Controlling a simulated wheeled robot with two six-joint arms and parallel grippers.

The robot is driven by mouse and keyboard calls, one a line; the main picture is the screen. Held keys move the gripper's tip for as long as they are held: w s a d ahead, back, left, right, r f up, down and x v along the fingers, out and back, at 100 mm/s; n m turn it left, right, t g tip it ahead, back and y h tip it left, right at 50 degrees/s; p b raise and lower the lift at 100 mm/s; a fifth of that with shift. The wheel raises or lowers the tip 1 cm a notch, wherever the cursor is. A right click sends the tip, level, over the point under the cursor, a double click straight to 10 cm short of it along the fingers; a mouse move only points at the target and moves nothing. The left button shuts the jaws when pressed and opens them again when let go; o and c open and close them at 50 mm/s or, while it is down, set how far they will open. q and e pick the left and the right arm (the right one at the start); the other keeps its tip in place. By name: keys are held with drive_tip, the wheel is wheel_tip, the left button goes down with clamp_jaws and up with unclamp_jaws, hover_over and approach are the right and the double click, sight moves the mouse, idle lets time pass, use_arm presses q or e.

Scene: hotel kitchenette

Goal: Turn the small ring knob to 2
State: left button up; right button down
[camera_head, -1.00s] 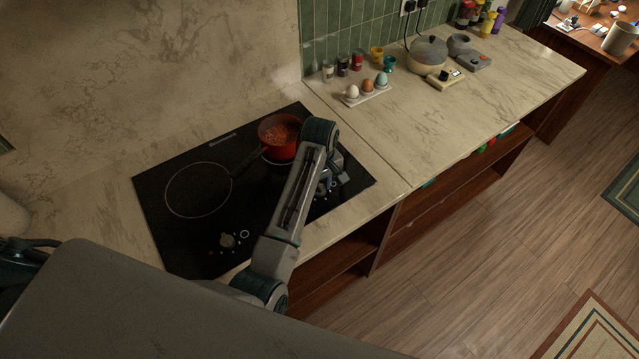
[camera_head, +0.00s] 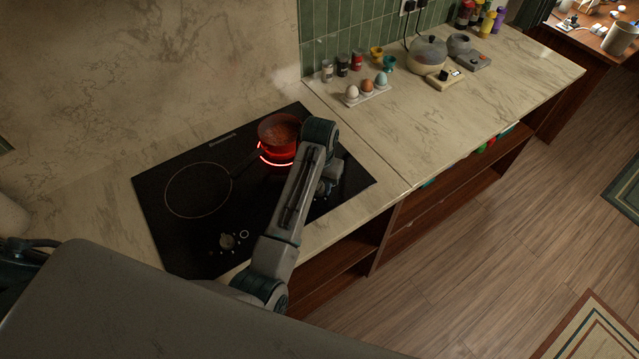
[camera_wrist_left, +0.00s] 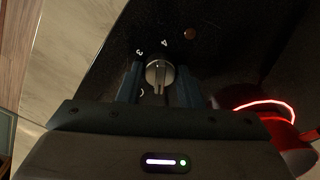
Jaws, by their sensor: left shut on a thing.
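The small ring knob (camera_wrist_left: 160,72) is a round grey metal knob with a raised grip bar, on the black hob (camera_head: 180,245). In the left wrist view it sits between the fingers of my left gripper (camera_wrist_left: 159,86), which is shut on it. A "4" and another digit are printed beyond the knob; I cannot tell exactly which mark it points to. In the head view my left gripper (camera_head: 325,188) is partly hidden by my arm, and the knob is hidden there. The small ring (camera_head: 277,163) glows red under a red saucepan (camera_head: 280,133). My right gripper is not in view.
The other hob knob (camera_head: 227,241) stands near the front left, by the unlit large ring (camera_head: 198,190). The saucepan is close beside my left arm. An egg tray (camera_head: 366,96), spice jars and a kettle (camera_head: 427,55) stand on the counter at the back right.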

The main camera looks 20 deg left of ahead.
use_arm(q)
drive_tip(key=m, duration=0.6)
drive_tip(key=shift+r, duration=0.1)
drive_tip(key=m, duration=0.6)
drive_tip(key=shift+w+m, duration=0.1)
drive_tip(key=shift+m, duration=0.2)
drive_tip(key=shift+r, duration=0.1)
drive_tip(key=o, duration=1)
